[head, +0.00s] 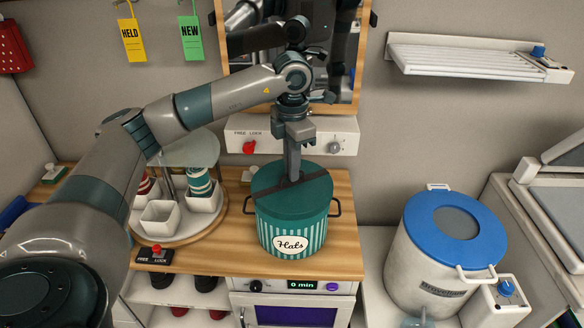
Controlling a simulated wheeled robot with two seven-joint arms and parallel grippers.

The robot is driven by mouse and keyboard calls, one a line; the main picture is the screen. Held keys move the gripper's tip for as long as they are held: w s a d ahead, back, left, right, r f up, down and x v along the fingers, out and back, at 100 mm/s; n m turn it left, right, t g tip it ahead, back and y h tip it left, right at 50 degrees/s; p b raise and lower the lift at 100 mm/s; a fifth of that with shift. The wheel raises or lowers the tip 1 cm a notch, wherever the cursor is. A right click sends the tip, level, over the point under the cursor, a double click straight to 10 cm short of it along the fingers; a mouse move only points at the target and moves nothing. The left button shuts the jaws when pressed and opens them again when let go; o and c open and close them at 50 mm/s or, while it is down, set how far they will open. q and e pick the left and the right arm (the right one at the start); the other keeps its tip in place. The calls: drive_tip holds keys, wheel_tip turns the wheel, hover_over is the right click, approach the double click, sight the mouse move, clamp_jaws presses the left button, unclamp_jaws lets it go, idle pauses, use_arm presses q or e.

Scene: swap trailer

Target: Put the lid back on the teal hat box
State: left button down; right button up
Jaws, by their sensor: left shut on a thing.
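The teal hat box (292,228) stands upright on the wooden counter, striped, with a "Hats" label and dark side handles. Its teal lid (312,190), with a dark band across it, lies over the top of the box. From this angle I cannot tell whether the lid is fully seated. My left gripper (292,178) points straight down over the lid's middle and is shut on the lid, at the dark band. The fingertips are partly hidden against it. My right gripper is not in view.
A round wooden turntable (222,226) with white cups stands left of the box. A white drum with a blue lid (455,228) stands to the right. A mirror (345,70) and a panel with knobs (318,137) are behind. Bare counter (343,258) shows right of the box.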

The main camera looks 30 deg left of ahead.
use_arm(q)
drive_tip(key=shift+f+b, duration=0.15)
drive_tip(key=shift+b, duration=0.35)
idle(1.2)
idle(0.4)
drive_tip(key=c, duration=1.4)
unclamp_jaws()
drive_tip(key=shift+o, duration=0.2)
drive_tip(key=shift+r+p, duration=1.7)
drive_tip(key=shift+r, duration=1.8)
clamp_jaws()
drive_tip(key=shift+f+b, duration=1.5)
drive_tip(key=shift+f, duration=0.45)
